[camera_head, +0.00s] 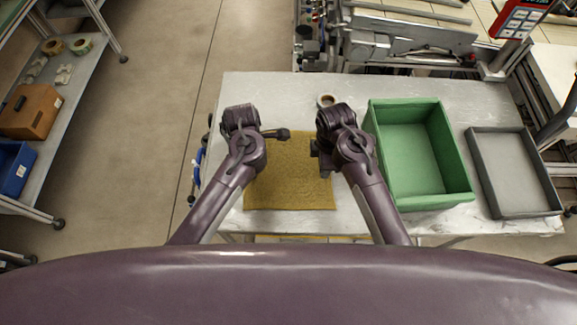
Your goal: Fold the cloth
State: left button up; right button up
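A mustard-yellow cloth (290,185) lies flat on the white table, between and partly under my two arms. Its upper left part is hidden by my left arm. My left gripper (284,134) is over the cloth's far edge and points right; I cannot tell whether its fingers are apart. My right gripper (316,150) hangs at the cloth's right side, near its far right part. Its fingers are too small and dark to read. I cannot tell whether either gripper touches the cloth.
A green open crate (457,165) stands right of my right arm, with a grey tray (535,185) beyond it. A tape reel (326,101) lies behind the cloth. The white table (270,90) has free room at its far left. Machinery (410,45) stands behind it.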

pick_arm(q)
grip_shut()
pick_arm(e)
jog(key=shift+s+f, duration=0.1)
grip_shut()
